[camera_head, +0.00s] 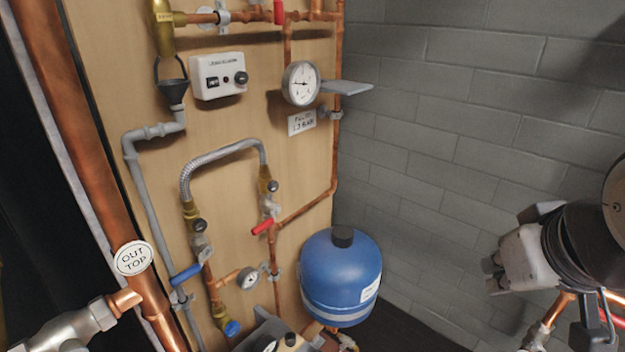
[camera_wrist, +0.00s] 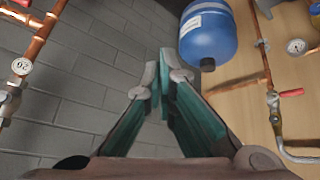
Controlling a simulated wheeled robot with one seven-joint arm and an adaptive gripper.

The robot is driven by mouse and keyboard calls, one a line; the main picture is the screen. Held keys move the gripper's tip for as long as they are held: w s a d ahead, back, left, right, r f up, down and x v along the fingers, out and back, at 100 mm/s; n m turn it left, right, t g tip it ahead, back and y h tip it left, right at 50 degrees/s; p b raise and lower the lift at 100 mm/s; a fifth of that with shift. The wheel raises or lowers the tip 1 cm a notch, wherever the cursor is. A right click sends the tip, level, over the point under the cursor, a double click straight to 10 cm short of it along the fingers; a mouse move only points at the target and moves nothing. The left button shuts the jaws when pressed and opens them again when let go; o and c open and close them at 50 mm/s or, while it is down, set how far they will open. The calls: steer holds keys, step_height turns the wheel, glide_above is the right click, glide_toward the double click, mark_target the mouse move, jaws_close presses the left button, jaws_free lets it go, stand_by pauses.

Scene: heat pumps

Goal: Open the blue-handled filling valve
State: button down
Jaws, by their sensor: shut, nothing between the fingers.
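The blue lever handle (camera_head: 186,272) of the filling valve shows in the head view at lower left, on the copper pipe below the braided hose (camera_head: 222,152). It slants slightly up to the right, across the pipe. The blue handle does not show in the wrist view. My gripper (camera_head: 492,270) is at the right of the head view, in front of the grey block wall and far from the valve. In the wrist view my gripper (camera_wrist: 163,72) has its fingertips together and holds nothing.
A red-handled valve (camera_head: 262,227) sits at the hose's other end. A blue vessel (camera_head: 341,276) stands between my gripper and the valve. A small blue round knob (camera_head: 232,328) is below the lever. A pressure gauge (camera_head: 300,83) and grey shelf-like plate (camera_head: 346,88) stick out above.

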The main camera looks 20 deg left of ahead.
steer(key=w+a+n+t+y+p, duration=0.1)
steer(key=w+a+n+y+p, duration=0.2)
steer(key=a, duration=1)
steer(key=s+a+n+g+y+p, duration=0.1)
steer(key=s+a+n+y, duration=0.2)
steer(key=a, duration=0.9)
steer(key=s+a+n+g+y+p, duration=0.1)
steer(key=s+a+n+y, duration=0.3)
steer(key=s+a, duration=0.4)
steer(key=a+g+y, duration=0.1)
steer(key=a, duration=0.4)
steer(key=shift+r, duration=0.1)
steer(key=p, duration=0.2)
glide_above(185, 272)
step_height(185, 272, down, 4)
steer(key=shift+f, duration=0.2)
steer(key=shift+s+d+f+p, duration=0.1)
steer(key=shift+d+f+p, duration=0.15)
steer(key=shift+f, duration=0.7)
steer(key=shift+s+d+f+p, duration=0.15)
steer(key=shift+d+f, duration=0.1)
steer(key=shift+f, duration=0.7)
steer(key=shift+w, duration=0.1)
